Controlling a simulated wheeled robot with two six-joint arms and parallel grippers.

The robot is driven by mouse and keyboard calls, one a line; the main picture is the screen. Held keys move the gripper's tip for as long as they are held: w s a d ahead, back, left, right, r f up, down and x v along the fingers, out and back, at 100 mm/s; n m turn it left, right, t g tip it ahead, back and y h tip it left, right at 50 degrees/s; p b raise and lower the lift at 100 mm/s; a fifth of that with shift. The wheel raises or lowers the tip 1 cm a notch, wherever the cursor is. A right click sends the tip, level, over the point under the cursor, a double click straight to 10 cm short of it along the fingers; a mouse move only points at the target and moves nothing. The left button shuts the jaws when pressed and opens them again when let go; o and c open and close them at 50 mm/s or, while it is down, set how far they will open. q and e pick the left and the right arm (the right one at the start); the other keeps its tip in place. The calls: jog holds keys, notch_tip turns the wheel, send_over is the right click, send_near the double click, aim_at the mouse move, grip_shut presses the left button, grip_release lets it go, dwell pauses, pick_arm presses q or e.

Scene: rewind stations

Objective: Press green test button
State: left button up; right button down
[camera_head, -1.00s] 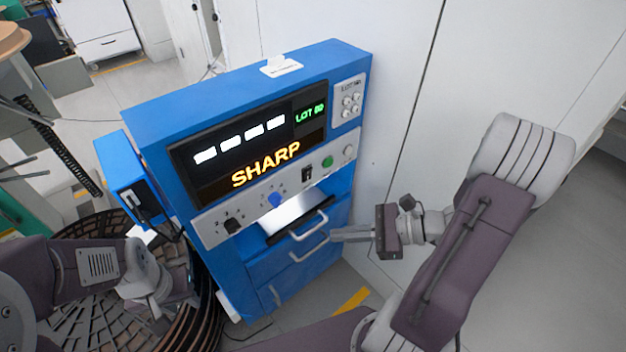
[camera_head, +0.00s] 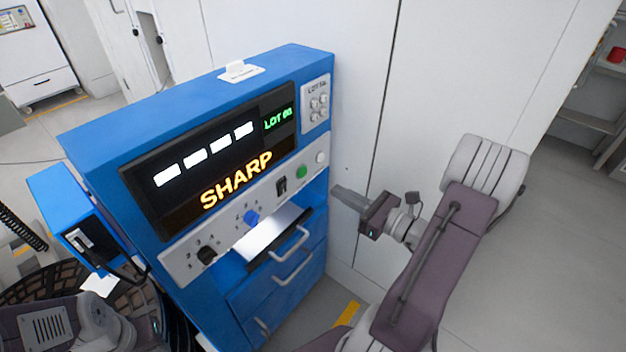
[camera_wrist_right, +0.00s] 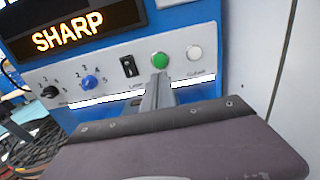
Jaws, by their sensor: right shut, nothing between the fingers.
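The green test button (camera_head: 302,172) is on the grey control strip of the blue machine (camera_head: 110,130), between a black switch (camera_head: 282,186) and a white button (camera_head: 320,158). My right gripper (camera_head: 336,190) is shut and empty, to the right of the strip and a little below the green button. In the right wrist view the green button (camera_wrist_right: 160,60) shows just beyond the shut fingertips (camera_wrist_right: 160,76); I cannot tell whether they touch. Of my left arm only a link shows at the lower left; its gripper is not visible.
A blue knob (camera_head: 251,217) and a black knob (camera_head: 206,254) sit on the same strip. Drawers with handles (camera_head: 292,268) are below. A white wall panel (camera_head: 365,70) stands close behind my right gripper. A dark round basket (camera_head: 30,285) is at lower left.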

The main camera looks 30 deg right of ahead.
aim_at(304, 173)
jog(key=b+x, duration=0.1)
jog(key=x, duration=0.8)
jog(key=shift+w+a, duration=0.1)
jog(key=shift+w, duration=0.05)
